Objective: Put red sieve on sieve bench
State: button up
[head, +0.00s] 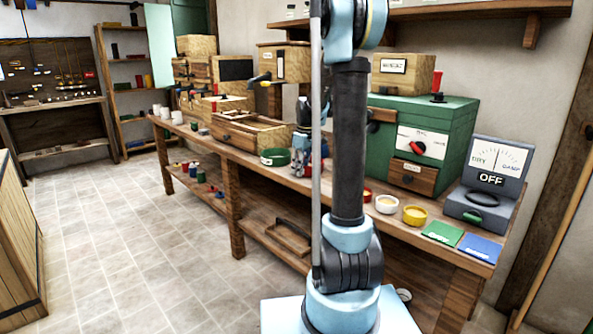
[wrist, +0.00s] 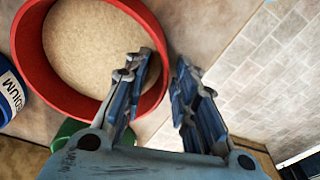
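The red sieve (wrist: 157,27) is a round, red-walled ring with a pale mesh or fill, at the upper left of the wrist view. My gripper (wrist: 167,60) is open there. Its left finger overlaps the inside of the sieve in the picture and its right finger is outside, with the red rim between them. I cannot tell whether the fingers touch the rim. No label shows which bench is the sieve bench.
A green ring (head: 275,157) is on the bench, left of my gripper. A blue container marked MEDIUM (wrist: 10,90) is close to the red sieve. A green cabinet (head: 455,125), small cups and a DRY/DAMP meter (head: 490,180) stand to the right. Tiled floor is clear at left.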

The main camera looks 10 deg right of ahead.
jog(key=shift+r, duration=0.1)
notch_tip(320, 180, up, 11)
jog(key=d, duration=0.1)
jog(key=s+m, duration=0.2)
jog(key=s, duration=0.9)
jog(key=s+f+m, duration=0.2)
jog(key=s+f, duration=0.3)
jog(key=s, duration=0.4)
jog(key=s+f+m+t, duration=0.1)
jog(key=s+f+m, duration=0.2)
jog(key=s+f, duration=0.3)
jog(key=s+f+m+h, duration=0.1)
jog(key=s+f, duration=0.4)
jog(key=s, duration=0.7)
jog(key=shift+d+f+m, duration=0.25)
jog(key=shift+f+m, duration=0.1)
jog(key=shift+m, duration=0.45)
